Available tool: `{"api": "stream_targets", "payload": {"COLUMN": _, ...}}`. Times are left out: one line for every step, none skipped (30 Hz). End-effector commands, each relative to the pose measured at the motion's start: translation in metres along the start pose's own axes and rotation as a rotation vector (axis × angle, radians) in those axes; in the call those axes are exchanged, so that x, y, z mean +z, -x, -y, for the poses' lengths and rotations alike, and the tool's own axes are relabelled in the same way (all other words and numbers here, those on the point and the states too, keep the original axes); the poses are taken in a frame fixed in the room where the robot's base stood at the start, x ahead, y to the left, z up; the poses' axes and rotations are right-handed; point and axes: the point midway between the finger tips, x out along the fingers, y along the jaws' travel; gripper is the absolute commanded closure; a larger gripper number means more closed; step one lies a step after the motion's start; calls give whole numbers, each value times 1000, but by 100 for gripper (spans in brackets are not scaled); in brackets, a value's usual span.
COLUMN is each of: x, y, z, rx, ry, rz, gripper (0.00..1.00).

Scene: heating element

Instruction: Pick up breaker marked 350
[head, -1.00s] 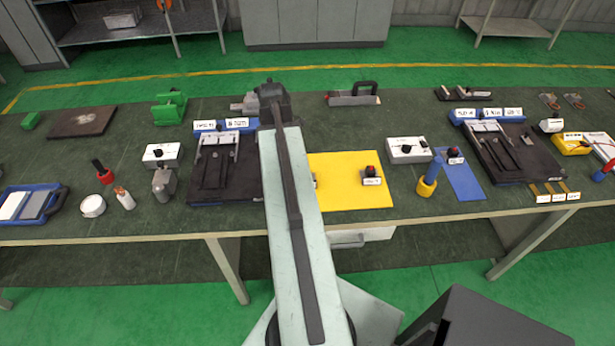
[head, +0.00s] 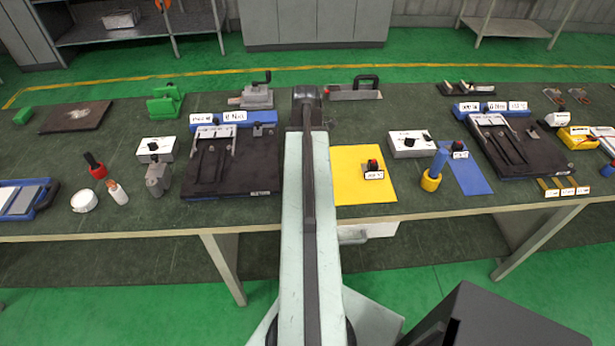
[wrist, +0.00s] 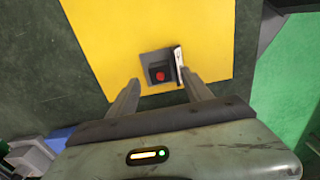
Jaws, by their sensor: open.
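In the wrist view a dark breaker (wrist: 160,73) with a red button stands on the yellow mat (wrist: 125,35), its pale label edge-on and unreadable. My gripper (wrist: 161,78) is open, its two fingers on either side of this breaker. I cannot tell whether they touch it. In the head view my arm hides my gripper and the left part of the yellow mat (head: 350,190).
A dark heating plate unit (head: 235,170) lies left of my arm, a similar one (head: 520,150) at right. A white switch box (head: 411,145), a blue-and-yellow handle (head: 433,172) and a blue mat (head: 470,180) with a breaker stand right of the yellow mat.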

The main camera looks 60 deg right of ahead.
Motion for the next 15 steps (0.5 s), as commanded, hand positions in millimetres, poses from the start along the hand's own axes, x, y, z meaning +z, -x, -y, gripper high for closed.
{"api": "stream_targets", "payload": {"x": 0, "y": -19, "z": 0, "rx": 0, "ry": 0, "rz": 0, "gripper": 42}}
{"api": "stream_targets", "payload": {"x": 0, "y": -22, "z": 0, "rx": 0, "ry": 0, "rz": 0, "gripper": 42}}
{"api": "stream_targets", "payload": {"x": 0, "y": -25, "z": 0, "rx": 0, "ry": 0, "rz": 0, "gripper": 42}}
{"api": "stream_targets", "payload": {"x": 0, "y": -26, "z": 0, "rx": 0, "ry": 1, "rz": 0, "gripper": 42}}
{"api": "stream_targets", "payload": {"x": 0, "y": -25, "z": 0, "rx": 0, "ry": 1, "rz": 0, "gripper": 42}}
{"api": "stream_targets", "payload": {"x": 0, "y": -24, "z": 0, "rx": 0, "ry": 1, "rz": 0, "gripper": 42}}
{"api": "stream_targets", "payload": {"x": -1, "y": -23, "z": 0, "rx": 0, "ry": 1, "rz": 0, "gripper": 42}}
{"api": "stream_targets", "payload": {"x": -1, "y": -22, "z": 0, "rx": 0, "ry": 1, "rz": 0, "gripper": 42}}
{"api": "stream_targets", "payload": {"x": -1, "y": -22, "z": 0, "rx": 0, "ry": 1, "rz": 0, "gripper": 42}}
{"api": "stream_targets", "payload": {"x": -1, "y": -22, "z": 0, "rx": 0, "ry": 1, "rz": 0, "gripper": 42}}
{"api": "stream_targets", "payload": {"x": -1, "y": -22, "z": 0, "rx": 0, "ry": 1, "rz": 0, "gripper": 47}}
{"api": "stream_targets", "payload": {"x": -1, "y": -22, "z": 0, "rx": 0, "ry": 1, "rz": 0, "gripper": 58}}
{"api": "stream_targets", "payload": {"x": -1, "y": -22, "z": 0, "rx": 0, "ry": 1, "rz": 0, "gripper": 67}}
{"api": "stream_targets", "payload": {"x": -1, "y": -22, "z": 0, "rx": 0, "ry": 1, "rz": 0, "gripper": 75}}
{"api": "stream_targets", "payload": {"x": -1, "y": -22, "z": 0, "rx": 0, "ry": 1, "rz": 0, "gripper": 86}}
